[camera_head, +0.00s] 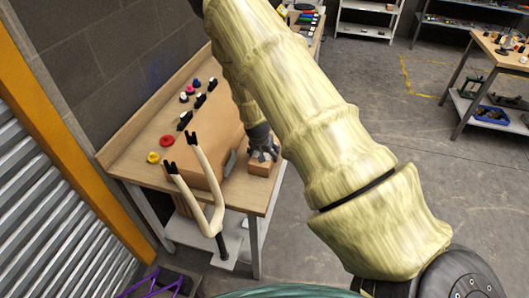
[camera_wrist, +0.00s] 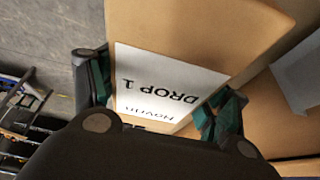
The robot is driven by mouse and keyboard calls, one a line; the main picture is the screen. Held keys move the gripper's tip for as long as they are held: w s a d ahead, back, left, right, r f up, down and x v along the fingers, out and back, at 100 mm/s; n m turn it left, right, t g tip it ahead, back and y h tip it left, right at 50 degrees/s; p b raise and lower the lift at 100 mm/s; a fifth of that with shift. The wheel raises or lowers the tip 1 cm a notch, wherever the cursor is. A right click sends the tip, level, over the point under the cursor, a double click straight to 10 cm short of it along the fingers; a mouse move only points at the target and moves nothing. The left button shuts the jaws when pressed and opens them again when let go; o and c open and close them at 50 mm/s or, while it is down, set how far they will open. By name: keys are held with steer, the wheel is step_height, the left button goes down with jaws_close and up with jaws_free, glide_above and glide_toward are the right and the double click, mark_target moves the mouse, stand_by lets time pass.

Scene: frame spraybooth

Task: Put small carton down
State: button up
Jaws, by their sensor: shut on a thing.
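The small carton (camera_head: 261,169) is a brown box at the right edge of the wooden table, near its front corner. My gripper (camera_head: 263,153) comes down onto it from above and is shut on it. In the wrist view, the carton (camera_wrist: 180,25) sits between the two dark green finger pads of my gripper (camera_wrist: 160,95). A white label reading "DROP 1" shows between the fingers. The carton's underside is hidden, so I cannot tell whether it rests on the table or hangs just above it.
The wooden table (camera_head: 129,161) holds a large brown block (camera_head: 208,135), a grey piece (camera_head: 230,163) beside the carton, and several small coloured parts along the wall side. A cream forked stand (camera_head: 214,205) rises in front of the table. Open floor (camera_head: 375,110) lies to the right.

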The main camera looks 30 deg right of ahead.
steer(key=shift+f, duration=0.15)
steer(key=o, duration=1.4)
steer(key=shift+b+v, duration=2.75)
steer(key=shift+v, duration=3.45)
steer(key=shift+d, duration=0.1)
